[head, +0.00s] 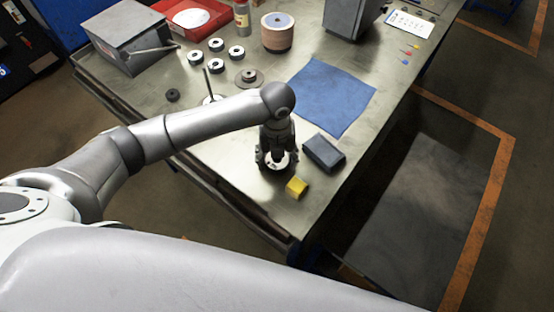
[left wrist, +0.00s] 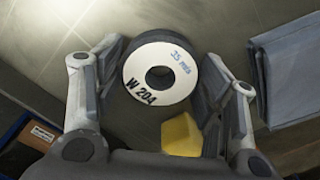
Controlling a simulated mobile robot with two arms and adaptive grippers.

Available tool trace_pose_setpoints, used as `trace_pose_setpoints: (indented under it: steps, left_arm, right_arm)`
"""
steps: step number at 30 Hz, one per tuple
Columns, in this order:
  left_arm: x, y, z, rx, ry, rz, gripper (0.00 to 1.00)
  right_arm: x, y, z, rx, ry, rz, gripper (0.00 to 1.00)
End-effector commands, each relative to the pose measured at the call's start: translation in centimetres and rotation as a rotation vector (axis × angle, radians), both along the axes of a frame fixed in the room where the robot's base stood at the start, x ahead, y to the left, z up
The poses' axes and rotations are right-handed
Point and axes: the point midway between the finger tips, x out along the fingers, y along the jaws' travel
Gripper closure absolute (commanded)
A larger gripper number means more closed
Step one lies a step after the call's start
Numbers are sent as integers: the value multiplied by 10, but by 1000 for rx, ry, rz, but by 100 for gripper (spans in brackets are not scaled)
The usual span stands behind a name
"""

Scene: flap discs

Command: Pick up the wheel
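A wheel (left wrist: 181,84), a white-faced ring with a dark rim and a dark centre hole, lies flat on the table. Its face reads "W 204" and "35 min". In the head view it shows only in part as a pale patch (head: 284,165) under my left gripper (head: 275,160). In the left wrist view the left gripper (left wrist: 162,62) is open, one finger on each side of the wheel; I cannot tell whether either touches it. My right gripper is not in view.
A yellow block (head: 296,187) and a dark box (head: 323,153) stand close to the wheel. A blue cloth (head: 333,95) lies behind them. Several other discs (head: 195,57), a wooden cylinder (head: 277,33) and a grey box (head: 130,38) are farther back. The table's front edge is near.

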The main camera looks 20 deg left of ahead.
Motion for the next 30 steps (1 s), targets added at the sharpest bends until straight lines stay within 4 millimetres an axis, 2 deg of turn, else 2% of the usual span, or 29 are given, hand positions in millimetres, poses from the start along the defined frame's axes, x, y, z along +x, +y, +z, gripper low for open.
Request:
trace_pose_setpoints:
  steps: [1, 6, 17, 23, 26, 30]
  left_arm:
    - [0, 0, 0, 0, 0, 0, 48]
    - [0, 0, 1, -1, -1, 0, 68]
    - [1, 0, 6, -1, -1, 0, 68]
    - [1, 0, 31, -1, -5, -1, 68]
    - [-7, 9, 43, 0, -3, -1, 68]
    - [-24, 25, 69, 1, -6, -2, 68]
  right_arm:
    - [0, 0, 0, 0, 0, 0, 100]
    - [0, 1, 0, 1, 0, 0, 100]
    - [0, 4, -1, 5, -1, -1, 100]
    - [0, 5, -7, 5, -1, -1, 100]
    - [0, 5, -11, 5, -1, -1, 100]
    - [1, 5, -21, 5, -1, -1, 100]
